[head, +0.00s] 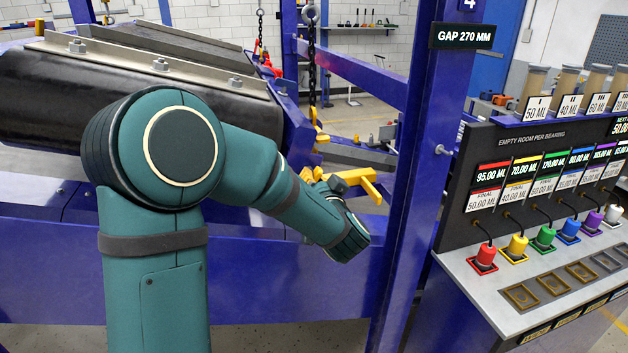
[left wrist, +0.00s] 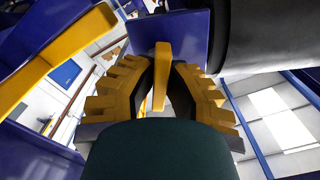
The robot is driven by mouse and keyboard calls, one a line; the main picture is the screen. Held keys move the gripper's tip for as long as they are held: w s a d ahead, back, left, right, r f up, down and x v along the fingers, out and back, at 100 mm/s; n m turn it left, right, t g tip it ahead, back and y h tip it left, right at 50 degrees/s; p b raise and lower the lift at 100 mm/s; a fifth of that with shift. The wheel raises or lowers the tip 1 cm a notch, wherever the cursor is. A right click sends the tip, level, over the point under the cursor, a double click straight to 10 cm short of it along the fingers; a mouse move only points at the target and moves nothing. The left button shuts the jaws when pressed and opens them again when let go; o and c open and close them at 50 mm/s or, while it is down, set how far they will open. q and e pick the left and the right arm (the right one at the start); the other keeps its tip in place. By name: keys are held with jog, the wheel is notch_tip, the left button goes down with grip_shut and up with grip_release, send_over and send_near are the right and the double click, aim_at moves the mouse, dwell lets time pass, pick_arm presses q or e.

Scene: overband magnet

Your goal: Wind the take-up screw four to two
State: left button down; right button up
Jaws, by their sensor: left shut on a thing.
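The yellow take-up screw handle (head: 352,179) shows in the head view beside the blue frame, just left of the blue post. My left gripper (head: 315,178) reaches up to it from below, partly hidden by the handle and my own wrist. In the left wrist view, the left gripper's fingers (left wrist: 161,88) close from both sides on an upright yellow bar (left wrist: 162,62), which appears to be part of the handle. A second, longer yellow bar (left wrist: 52,58) crosses the upper left there. The screw thread itself is hidden. My right gripper is in neither view.
The blue post (head: 418,150) stands close right of the handle, with a sign (head: 462,36) reading GAP 270 MM. A chain (head: 312,60) hangs above the handle. A black roller or belt (head: 50,105) lies left. A console (head: 540,265) with coloured plugs stands right.

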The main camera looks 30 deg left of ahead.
pick_arm(q)
jog(key=shift+m+p, duration=1)
jog(key=shift+p, duration=0.4)
jog(key=shift+r+m+p, duration=0.15)
jog(key=shift+m+p, duration=0.35)
jog(key=shift+p, duration=0.3)
jog(key=shift+m+p, duration=0.9)
jog(key=shift+p, duration=0.35)
jog(key=shift+m+p, duration=0.9)
jog(key=shift+p, duration=0.4)
jog(key=shift+m, duration=0.5)
